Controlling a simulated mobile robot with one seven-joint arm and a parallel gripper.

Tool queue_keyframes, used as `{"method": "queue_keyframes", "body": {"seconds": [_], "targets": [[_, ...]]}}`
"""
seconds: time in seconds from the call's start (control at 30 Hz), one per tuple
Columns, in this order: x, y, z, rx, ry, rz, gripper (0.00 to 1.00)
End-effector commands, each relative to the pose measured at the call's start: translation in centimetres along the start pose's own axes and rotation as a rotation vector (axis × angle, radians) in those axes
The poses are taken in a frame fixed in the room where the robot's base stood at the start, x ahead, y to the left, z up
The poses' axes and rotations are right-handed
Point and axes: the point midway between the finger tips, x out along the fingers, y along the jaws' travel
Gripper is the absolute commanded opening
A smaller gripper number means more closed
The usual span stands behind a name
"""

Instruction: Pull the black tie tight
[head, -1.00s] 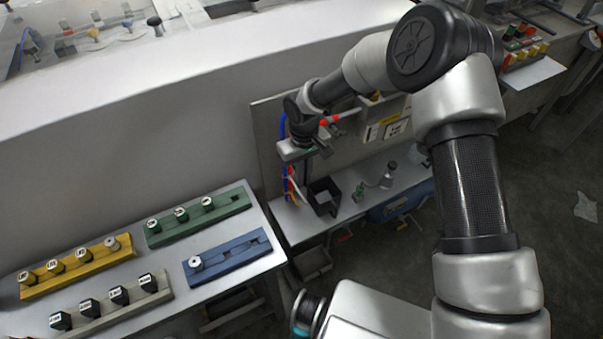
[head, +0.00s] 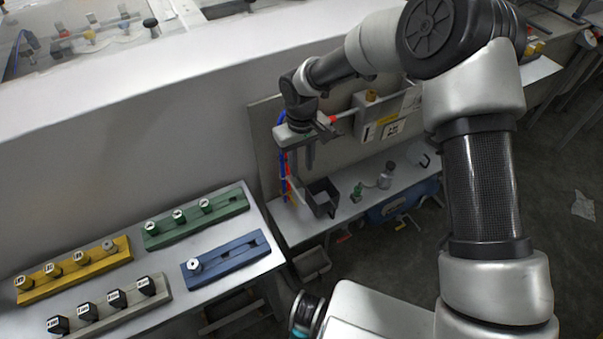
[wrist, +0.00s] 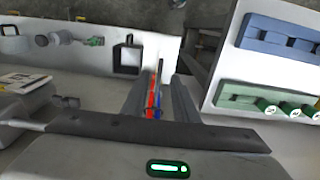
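My gripper (head: 297,165) is at the back panel, pointing down, in the head view. In the wrist view its two fingers (wrist: 160,82) are apart. Blue and red cables (wrist: 153,98) show between them, nearer the left finger; I cannot tell whether a finger touches them. In the head view the cables (head: 284,165) run down the panel just left of my gripper. I cannot make out the black tie in either view; it is too small or hidden behind my gripper.
A black square holder (head: 322,198) stands on the narrow shelf (head: 345,212) near the cables. A yellow-labelled box (head: 368,133) is on the panel to the right. Blue (head: 228,257) and green (head: 205,222) racks lie on the left bench. Floor lies between bench and shelf.

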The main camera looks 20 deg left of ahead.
Motion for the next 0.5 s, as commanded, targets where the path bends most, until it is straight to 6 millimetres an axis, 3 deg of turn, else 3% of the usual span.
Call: {"method": "queue_keyframes", "body": {"seconds": [0.3, 0.5], "targets": [[-8.0, 0.0, -0.1, 0.0, 0.004, 0.002, 0.27], [-11.2, 0.0, 0.0, -0.001, 0.002, 0.001, 0.27]]}}
